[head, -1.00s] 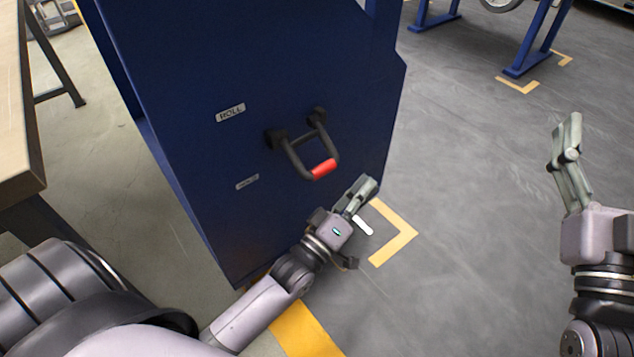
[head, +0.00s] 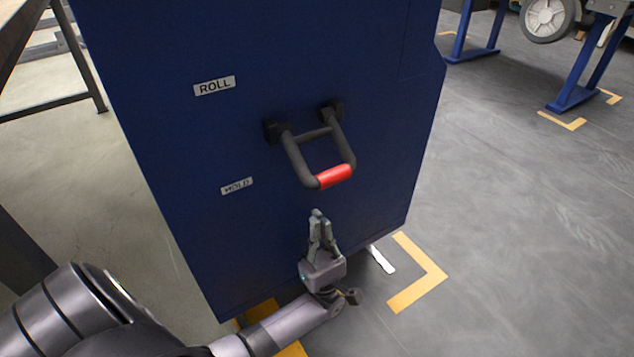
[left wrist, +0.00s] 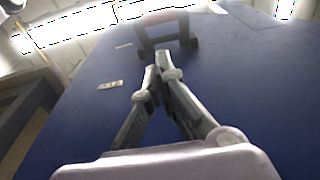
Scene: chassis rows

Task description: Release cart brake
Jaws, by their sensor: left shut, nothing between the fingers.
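The brake handle (head: 318,150) is a black U-shaped bar with a red grip (head: 335,176), on the front of the blue cart (head: 200,140). It hangs outward and down from two black pivots, its grip nearest the HOLD label (head: 237,186); the ROLL label (head: 214,86) is higher. My left gripper (head: 316,212) is shut and empty, pointing up just below the red grip, apart from it. In the left wrist view the shut fingertips (left wrist: 161,62) point toward the dark handle (left wrist: 165,40). My right gripper is not in view.
A table with dark legs (head: 85,65) stands at the left. Yellow corner marks (head: 420,280) and a white strip (head: 382,259) lie on the floor by the cart. Blue stands (head: 575,85) and a wheel are at the back right. The grey floor at right is clear.

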